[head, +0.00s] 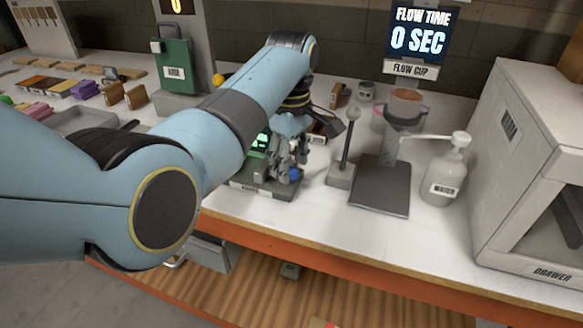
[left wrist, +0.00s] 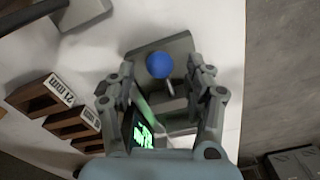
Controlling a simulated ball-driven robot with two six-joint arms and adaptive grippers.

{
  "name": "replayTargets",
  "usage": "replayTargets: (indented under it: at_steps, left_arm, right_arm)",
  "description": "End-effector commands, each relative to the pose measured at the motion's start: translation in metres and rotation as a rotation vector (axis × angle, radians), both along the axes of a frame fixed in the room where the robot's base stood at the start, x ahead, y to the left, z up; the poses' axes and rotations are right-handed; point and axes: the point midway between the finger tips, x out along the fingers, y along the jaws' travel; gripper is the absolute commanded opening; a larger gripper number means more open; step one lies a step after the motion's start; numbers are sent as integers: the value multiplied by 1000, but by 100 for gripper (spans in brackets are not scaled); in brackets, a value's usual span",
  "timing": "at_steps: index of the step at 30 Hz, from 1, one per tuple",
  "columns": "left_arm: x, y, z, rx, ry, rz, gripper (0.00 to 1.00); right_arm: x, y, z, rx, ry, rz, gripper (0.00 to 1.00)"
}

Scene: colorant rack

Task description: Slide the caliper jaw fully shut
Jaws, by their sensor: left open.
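The caliper stands on a grey base (head: 262,187) on the white bench, with a lit green display (head: 261,141) and a blue round knob (head: 295,174). In the left wrist view the blue knob (left wrist: 159,65) lies between the fingertips, and the green display (left wrist: 143,132) is nearer the palm. My left gripper (head: 284,160) is open over the caliper, its fingers (left wrist: 162,75) apart on both sides of the knob with visible gaps. The gripper hides much of the caliper in the head view, and I cannot tell how far apart its jaws are. My right gripper is not in view.
Brown gauge blocks (left wrist: 45,97) lie beside the caliper. Right of it are a small post (head: 343,160), the flow cup stand (head: 380,187), a pump bottle (head: 447,172) and a large grey box (head: 510,110). The bench's orange front edge (head: 300,249) is close.

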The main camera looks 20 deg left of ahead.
Motion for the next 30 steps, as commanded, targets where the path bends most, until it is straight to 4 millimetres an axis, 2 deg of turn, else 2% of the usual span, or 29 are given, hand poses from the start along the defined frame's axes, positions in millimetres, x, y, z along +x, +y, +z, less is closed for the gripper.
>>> replayTargets:
  at_steps: [3, 6, 14, 27, 30]
  left_arm:
    - [0, 0, -14, 0, 0, 0, 53]
    - [0, 0, -20, 0, 0, 0, 53]
    - [0, 0, -21, -1, -2, 0, 53]
    - [0, 0, -21, 0, -1, 0, 0]
    - [0, 0, -21, 0, -1, 0, 0]
  right_arm:
    - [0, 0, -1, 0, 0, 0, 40]
    - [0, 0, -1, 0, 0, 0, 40]
    - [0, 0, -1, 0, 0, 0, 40]
    - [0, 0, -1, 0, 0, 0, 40]
    - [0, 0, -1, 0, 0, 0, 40]
